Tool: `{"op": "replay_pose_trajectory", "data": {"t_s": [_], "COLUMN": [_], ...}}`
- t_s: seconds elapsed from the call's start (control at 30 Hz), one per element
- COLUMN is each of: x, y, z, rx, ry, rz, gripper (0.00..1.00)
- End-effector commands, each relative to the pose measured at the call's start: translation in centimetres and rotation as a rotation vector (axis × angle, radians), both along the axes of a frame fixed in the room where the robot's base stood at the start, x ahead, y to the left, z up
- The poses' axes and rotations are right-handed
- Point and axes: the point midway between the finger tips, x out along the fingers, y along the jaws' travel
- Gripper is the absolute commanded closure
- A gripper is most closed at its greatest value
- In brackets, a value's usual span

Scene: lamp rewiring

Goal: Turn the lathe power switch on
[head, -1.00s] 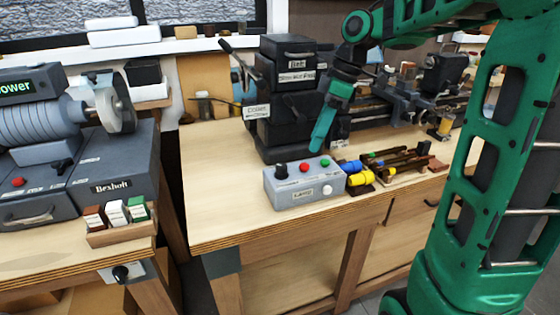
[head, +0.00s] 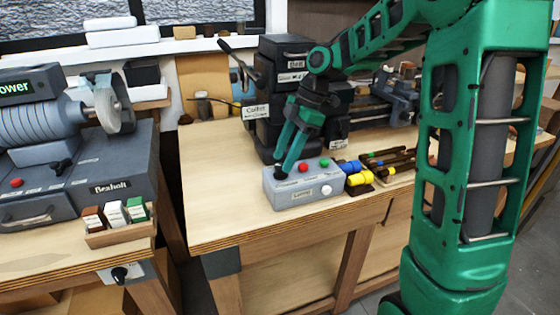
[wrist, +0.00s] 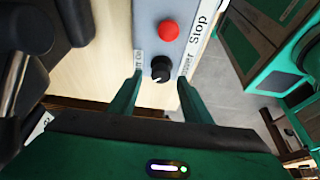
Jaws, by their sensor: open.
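The grey lathe control box (head: 305,190) stands at the front of the wooden bench in the head view. It carries a black knob, a red button (head: 304,165), a green button (head: 324,163) and a white button (head: 326,190). In the wrist view the black rotary knob (wrist: 161,69) sits below the red button (wrist: 169,31), with labels beside it that I read only partly. My gripper (head: 283,170) points down over the knob's end of the box. In the wrist view the open fingers (wrist: 155,90) are on either side of the knob; I cannot tell whether they touch it.
The dark lathe headstock (head: 284,95) stands close behind the box. Yellow- and blue-handled tools (head: 355,175) lie just right of it. A grey grinder (head: 60,150) stands on another bench at left. The bench top left of the box is clear.

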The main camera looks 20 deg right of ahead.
Motion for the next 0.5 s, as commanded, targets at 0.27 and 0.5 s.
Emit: {"op": "replay_pose_trajectory", "data": {"t_s": [0.27,0.5], "x": [0.0,0.0], "y": [0.6,0.6], "z": [-1.6,-1.6], "rx": [-0.001,-0.001], "ry": [0.000,0.000], "rz": [-0.001,-0.001], "gripper": [0.56,0.56]}}
